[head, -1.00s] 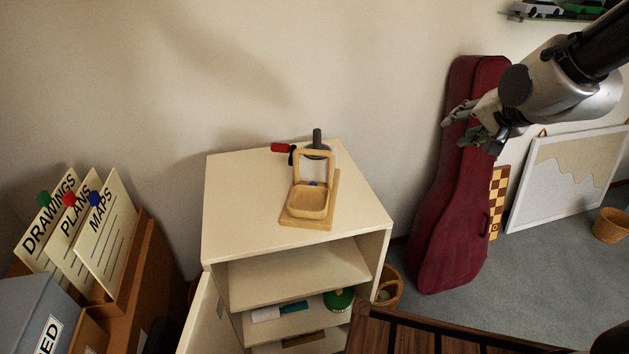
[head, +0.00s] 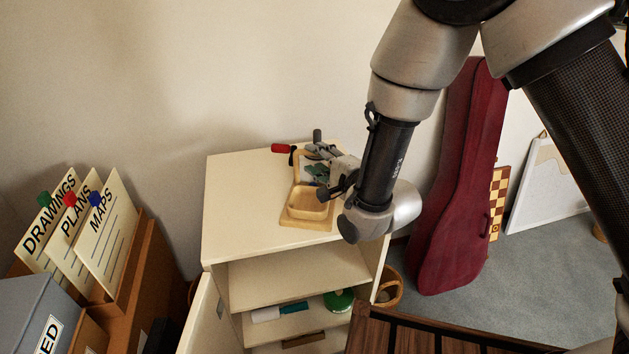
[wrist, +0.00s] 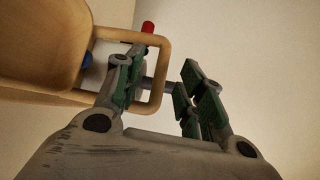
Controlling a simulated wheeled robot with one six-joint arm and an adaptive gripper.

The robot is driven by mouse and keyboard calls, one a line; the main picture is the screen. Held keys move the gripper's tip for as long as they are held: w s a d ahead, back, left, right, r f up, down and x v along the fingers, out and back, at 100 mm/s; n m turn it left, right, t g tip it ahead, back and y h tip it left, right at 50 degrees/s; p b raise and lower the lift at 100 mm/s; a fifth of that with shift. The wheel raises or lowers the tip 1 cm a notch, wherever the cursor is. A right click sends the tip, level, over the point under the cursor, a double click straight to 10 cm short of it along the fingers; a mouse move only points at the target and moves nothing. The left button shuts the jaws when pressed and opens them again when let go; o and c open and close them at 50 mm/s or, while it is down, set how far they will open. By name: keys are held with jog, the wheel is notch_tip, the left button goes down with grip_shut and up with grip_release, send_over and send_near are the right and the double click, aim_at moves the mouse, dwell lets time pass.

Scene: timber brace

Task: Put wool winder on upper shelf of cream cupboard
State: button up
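The wool winder, with a red crank handle (head: 281,148) and a dark upright post (head: 317,136), is on top of the cream cupboard (head: 240,208), at the back. My gripper (head: 318,165) partly hides it in the head view. In the wrist view the red handle (wrist: 148,27) shows beyond a wooden frame, and a grey post (wrist: 160,87) shows between my fingers. My gripper (wrist: 160,92) is open, over the wooden frame; I cannot tell whether it touches anything. The upper shelf (head: 295,275) of the cupboard looks bare.
A wooden stand with a tray (head: 307,205) and upright frame is just in front of the winder. The lower shelf holds a green round thing (head: 339,300) and a white-and-teal item (head: 280,312). The cupboard door (head: 208,318) hangs open at left. A red instrument case (head: 455,190) leans at right.

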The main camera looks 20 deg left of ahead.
jog(key=shift+x, duration=1.5)
jog(key=shift+d+r, duration=0.1)
grip_shut()
jog(key=shift+w+r, duration=0.1)
